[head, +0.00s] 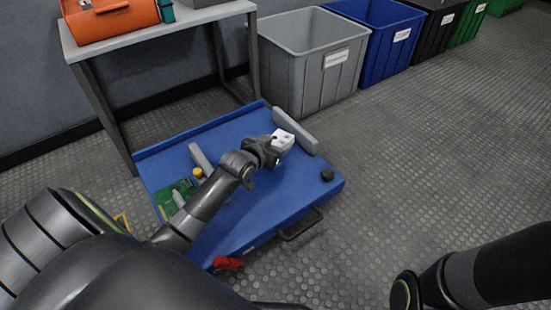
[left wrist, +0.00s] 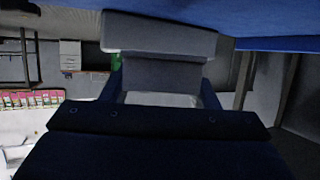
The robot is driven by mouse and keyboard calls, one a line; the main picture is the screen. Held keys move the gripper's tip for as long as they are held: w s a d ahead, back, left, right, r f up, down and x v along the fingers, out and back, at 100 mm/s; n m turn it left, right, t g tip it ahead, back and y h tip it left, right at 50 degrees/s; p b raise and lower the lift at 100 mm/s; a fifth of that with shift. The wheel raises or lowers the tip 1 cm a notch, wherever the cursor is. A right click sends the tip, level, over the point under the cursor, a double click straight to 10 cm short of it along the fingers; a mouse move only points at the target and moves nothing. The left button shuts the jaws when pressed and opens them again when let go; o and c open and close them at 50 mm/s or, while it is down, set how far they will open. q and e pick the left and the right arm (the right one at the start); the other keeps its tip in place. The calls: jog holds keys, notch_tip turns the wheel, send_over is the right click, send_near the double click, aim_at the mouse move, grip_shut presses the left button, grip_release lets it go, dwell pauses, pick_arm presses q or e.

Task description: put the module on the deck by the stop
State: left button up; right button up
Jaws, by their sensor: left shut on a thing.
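The white module (head: 284,140) is over the far right part of the blue deck (head: 265,205). My left gripper (head: 274,147) is shut on it. Just beyond the module is a grey bar that looks like the stop (head: 304,136); I cannot tell whether they touch, nor whether the module rests on the deck. In the left wrist view, a grey bar (left wrist: 158,36) lies close in front of the gripper, and a blue deck edge (left wrist: 275,44) crosses the top right. Part of the module is hidden by the gripper. My right gripper is out of view; only part of that arm shows.
On the deck are a second grey bar (head: 201,158), a green circuit board (head: 176,196), a yellow knob (head: 198,173) and a black knob (head: 327,175). A red object (head: 228,263) is at the front edge. A grey bin (head: 312,65) stands behind.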

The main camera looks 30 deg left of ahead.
pick_arm(q)
jog(key=shift+f+b, duration=1.45)
jog(key=shift+f, duration=0.5)
jog(key=shift+r, duration=0.1)
jog(key=shift+f, duration=0.2)
